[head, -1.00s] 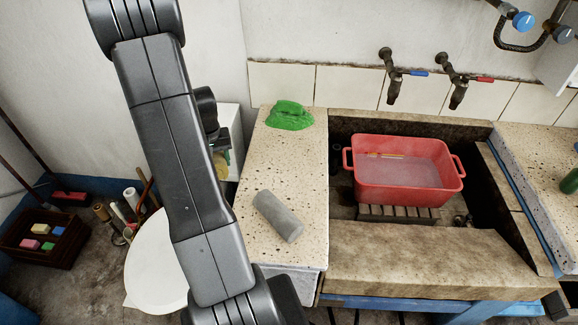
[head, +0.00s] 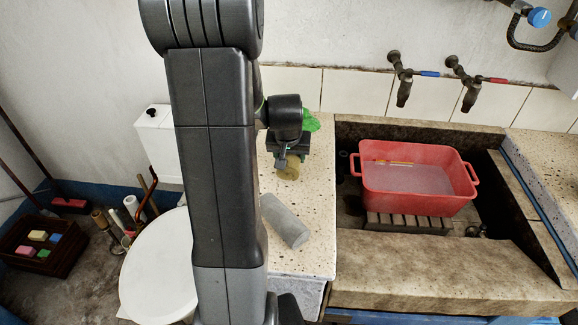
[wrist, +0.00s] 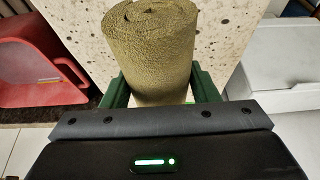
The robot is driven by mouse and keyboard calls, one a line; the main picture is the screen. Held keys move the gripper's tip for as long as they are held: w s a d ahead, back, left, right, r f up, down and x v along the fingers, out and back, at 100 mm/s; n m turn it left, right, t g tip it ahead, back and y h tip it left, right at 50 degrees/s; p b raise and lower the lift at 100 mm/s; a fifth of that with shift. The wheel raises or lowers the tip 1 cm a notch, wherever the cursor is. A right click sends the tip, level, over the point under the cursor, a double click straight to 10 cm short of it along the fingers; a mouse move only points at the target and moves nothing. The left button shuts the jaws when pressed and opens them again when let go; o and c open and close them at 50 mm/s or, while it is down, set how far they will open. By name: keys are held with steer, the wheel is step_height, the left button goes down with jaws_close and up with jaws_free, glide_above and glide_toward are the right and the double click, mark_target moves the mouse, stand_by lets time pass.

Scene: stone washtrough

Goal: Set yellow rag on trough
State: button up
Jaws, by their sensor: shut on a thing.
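The yellow rag (wrist: 150,45) is a rolled, olive-yellow cloth between my gripper's green fingers in the wrist view. My gripper (head: 287,166) is shut on it. In the head view the rag (head: 289,172) hangs below the gripper, over the speckled stone counter at the left of the trough. I cannot tell whether it touches the counter. The stone trough (head: 440,282) is at the right, with a red basin (head: 415,196) of cloudy water standing in it.
A grey roll (head: 285,221) lies on the counter (head: 318,255) in front of the gripper. A green cloth (head: 311,121) is behind the gripper, partly hidden. Two taps (head: 404,92) stick out above the trough. A white round lid or tub (head: 158,270) stands lower left.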

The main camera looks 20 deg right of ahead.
steer(key=shift+f, duration=1.95)
steer(key=shift+f+b, duration=0.3)
steer(key=shift+b, duration=0.1)
steer(key=o, duration=1.1)
steer(key=shift+r, duration=0.1)
steer(key=shift+r+p, duration=0.4)
steer(key=v, duration=1.1)
steer(key=shift+s+r, duration=0.2)
steer(key=shift+r, duration=0.05)
